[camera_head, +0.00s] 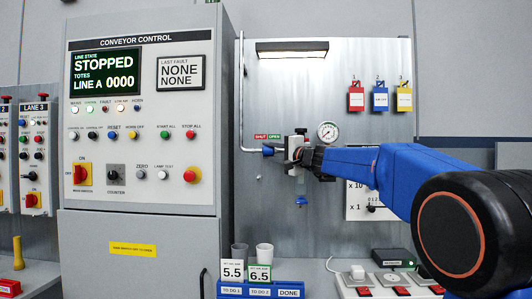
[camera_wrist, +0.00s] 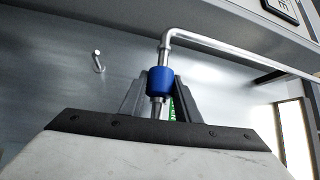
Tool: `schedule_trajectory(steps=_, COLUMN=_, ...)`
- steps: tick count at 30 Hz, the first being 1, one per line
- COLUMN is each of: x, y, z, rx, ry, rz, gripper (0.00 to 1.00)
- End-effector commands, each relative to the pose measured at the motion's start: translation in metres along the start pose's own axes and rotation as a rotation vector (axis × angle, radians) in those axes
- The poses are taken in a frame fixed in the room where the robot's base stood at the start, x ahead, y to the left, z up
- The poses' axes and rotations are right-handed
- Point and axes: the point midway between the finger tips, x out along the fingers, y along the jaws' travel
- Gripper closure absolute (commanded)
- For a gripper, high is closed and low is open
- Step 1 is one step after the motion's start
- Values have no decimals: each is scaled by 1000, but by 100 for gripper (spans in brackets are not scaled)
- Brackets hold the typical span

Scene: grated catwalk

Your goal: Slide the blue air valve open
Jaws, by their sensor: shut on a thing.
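The blue air valve (camera_head: 267,150) is a small blue sleeve on a thin metal pipe on the back panel. Above it are a red SHUT label (camera_head: 260,137) and a green OPEN label (camera_head: 274,137). The sleeve sits below these labels, roughly between them. My gripper (camera_head: 276,150) reaches it from the right and is shut on it. In the wrist view the blue sleeve (camera_wrist: 160,80) sits between my two grey fingers, and part of a green label shows behind. The finger contact is partly hidden in the head view.
A pressure gauge (camera_head: 328,131) is just right of my gripper. The conveyor control cabinet (camera_head: 138,190) stands close on the left. Below are two cups (camera_head: 264,254) and a blue tray (camera_head: 260,291). Lockout tags (camera_head: 380,98) hang at the upper right.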

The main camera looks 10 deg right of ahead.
Motion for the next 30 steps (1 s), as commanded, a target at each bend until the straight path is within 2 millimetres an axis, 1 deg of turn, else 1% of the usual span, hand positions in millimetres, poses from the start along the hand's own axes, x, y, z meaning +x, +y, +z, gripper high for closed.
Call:
schedule_trajectory(steps=3, x=-1, y=2, z=-2, rx=0, ry=4, rz=3, gripper=93)
schedule_trajectory(steps=4, x=-1, y=2, z=-2, rx=0, ry=4, rz=3, gripper=64)
schedule_trajectory(steps=5, x=-1, y=2, z=-2, rx=0, ry=4, rz=3, gripper=56)
schedule_trajectory(steps=6, x=-1, y=2, z=-2, rx=0, ry=3, rz=3, gripper=52)
schedule_trajectory(steps=14, x=0, y=1, z=-1, rx=0, ry=2, rz=1, gripper=52)
schedule_trajectory(steps=17, x=-4, y=0, z=-1, rx=0, ry=2, rz=1, gripper=52)
schedule_trajectory(steps=19, x=-10, y=0, z=-1, rx=0, ry=3, rz=1, gripper=52)
schedule_trajectory(steps=23, x=-30, y=0, z=-2, rx=0, ry=5, rz=1, gripper=52)
schedule_trajectory(steps=30, x=-78, y=0, z=-2, rx=-1, ry=6, rz=1, gripper=52)
